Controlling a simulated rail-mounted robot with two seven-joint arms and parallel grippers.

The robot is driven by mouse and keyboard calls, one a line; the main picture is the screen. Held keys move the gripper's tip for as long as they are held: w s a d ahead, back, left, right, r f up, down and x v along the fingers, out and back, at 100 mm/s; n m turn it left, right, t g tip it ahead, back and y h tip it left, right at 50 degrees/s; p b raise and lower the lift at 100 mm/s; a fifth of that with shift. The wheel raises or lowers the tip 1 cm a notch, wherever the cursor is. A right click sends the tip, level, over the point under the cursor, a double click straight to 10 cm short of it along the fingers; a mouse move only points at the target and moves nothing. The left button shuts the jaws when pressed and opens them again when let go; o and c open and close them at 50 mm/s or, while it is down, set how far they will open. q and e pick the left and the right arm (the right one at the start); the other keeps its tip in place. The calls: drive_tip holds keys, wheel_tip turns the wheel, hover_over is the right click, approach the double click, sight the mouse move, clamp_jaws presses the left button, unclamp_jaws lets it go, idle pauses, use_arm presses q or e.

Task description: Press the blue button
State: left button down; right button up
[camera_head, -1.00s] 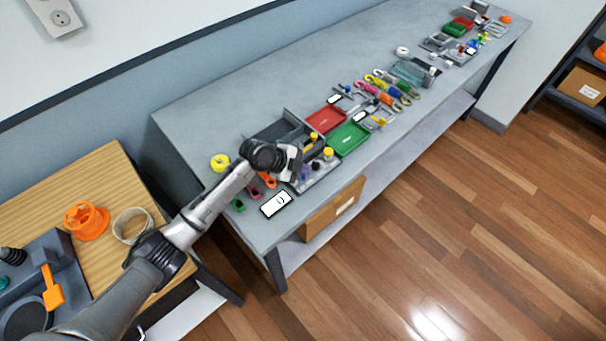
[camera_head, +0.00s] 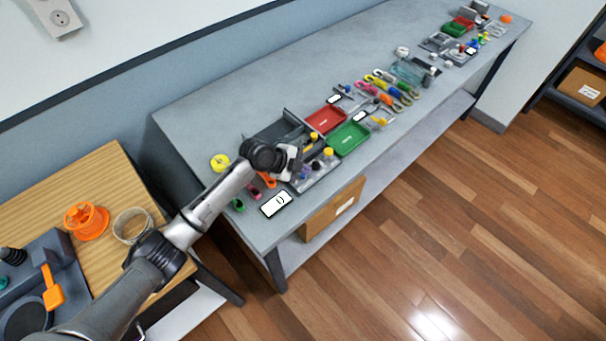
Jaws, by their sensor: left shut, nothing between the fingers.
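A grey panel with small round buttons sits near the front edge of the grey bench. A small blue-purple button (camera_head: 304,173) shows on it, right beside my left gripper. A dark button (camera_head: 316,165) and a yellow button (camera_head: 328,152) stand in line with it toward the back right. My left gripper (camera_head: 293,165) is shut and empty, over the left part of the panel. It hides part of the panel, and I cannot tell whether its tips touch anything. My right gripper is not in view.
A red tray (camera_head: 326,119) and a green tray (camera_head: 348,138) lie beyond the panel. A yellow tape roll (camera_head: 220,162) is at the left. The bench's back strip is clear.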

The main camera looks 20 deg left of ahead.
use_arm(q)
drive_tip(key=shift+f, duration=0.15)
drive_tip(key=shift+f+b, duration=0.3)
drive_tip(key=shift+f, duration=0.1)
idle(0.5)
drive_tip(key=shift+f+b, duration=0.3)
drive_tip(key=shift+b, duration=0.05)
idle(0.4)
drive_tip(key=shift+r, duration=0.15)
drive_tip(key=shift+r+p, duration=0.7)
drive_tip(key=shift+r, duration=0.1)
